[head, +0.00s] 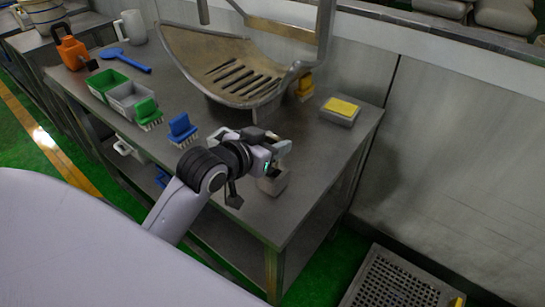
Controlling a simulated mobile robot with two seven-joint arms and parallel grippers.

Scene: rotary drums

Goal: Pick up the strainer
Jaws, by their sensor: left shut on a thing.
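My left gripper (279,155) is over the near right part of the metal table. It is shut on a small grey object (273,184), which shows just below the fingers, at or just above the tabletop. The gripper and wrist cover part of this object, so I cannot tell for sure that it is the strainer. A large curved metal piece with slots (240,80) stands at the back of the table, apart from the gripper. My right gripper is not in view.
The metal table (320,150) also holds green and blue brushes (182,130), green and grey bins (128,95), a blue scoop (125,60), an orange container (72,50), a white jug (133,27) and a box with a yellow sponge (340,110). A floor grate (395,285) lies at lower right.

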